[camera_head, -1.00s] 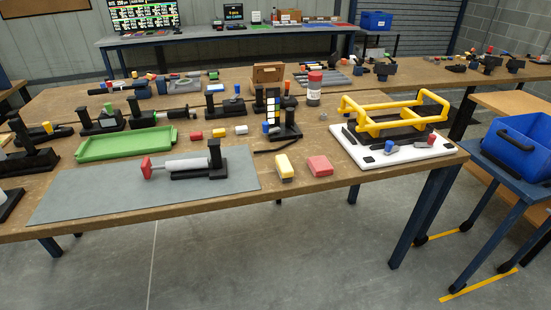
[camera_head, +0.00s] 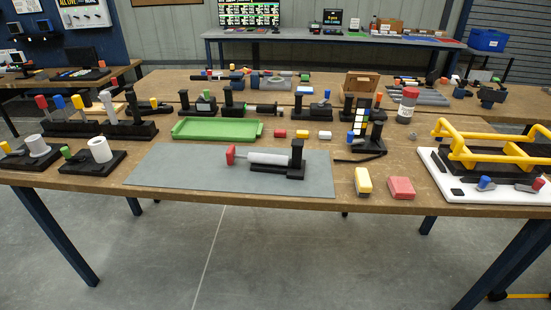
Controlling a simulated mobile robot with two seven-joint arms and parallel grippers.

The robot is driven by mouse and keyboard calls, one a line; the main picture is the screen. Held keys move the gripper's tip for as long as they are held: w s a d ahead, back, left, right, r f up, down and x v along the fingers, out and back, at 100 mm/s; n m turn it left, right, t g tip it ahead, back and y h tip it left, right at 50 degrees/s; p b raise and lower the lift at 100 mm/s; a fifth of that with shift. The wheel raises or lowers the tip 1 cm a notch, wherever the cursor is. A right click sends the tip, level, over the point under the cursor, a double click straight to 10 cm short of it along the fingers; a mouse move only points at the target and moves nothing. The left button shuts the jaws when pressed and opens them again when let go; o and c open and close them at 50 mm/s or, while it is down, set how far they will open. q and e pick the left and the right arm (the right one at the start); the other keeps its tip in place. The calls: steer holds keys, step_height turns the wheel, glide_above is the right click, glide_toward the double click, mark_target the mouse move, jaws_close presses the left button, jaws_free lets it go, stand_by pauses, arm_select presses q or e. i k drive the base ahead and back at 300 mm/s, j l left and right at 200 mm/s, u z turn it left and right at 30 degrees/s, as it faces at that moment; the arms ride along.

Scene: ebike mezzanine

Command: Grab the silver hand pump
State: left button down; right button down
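The silver hand pump (camera_head: 264,158) lies on its side in a black holder (camera_head: 290,172) on the grey mat (camera_head: 160,170), near the front of the workbench. Its red handle (camera_head: 230,155) points left. A black upright post of the holder stands at its right end. Neither of my grippers shows in the head view.
A green tray (camera_head: 217,129) lies behind the mat. A yellow block (camera_head: 363,181) and a red block (camera_head: 401,188) lie to its right, before a white board (camera_head: 470,187) with a yellow frame. Black fixtures (camera_head: 100,129) stand at left. The mat's left part is bare.

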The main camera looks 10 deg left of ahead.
mark_target(294, 169)
steer(key=j, duration=1)
steer(key=i+j, duration=0.15)
steer(key=j, duration=0.85)
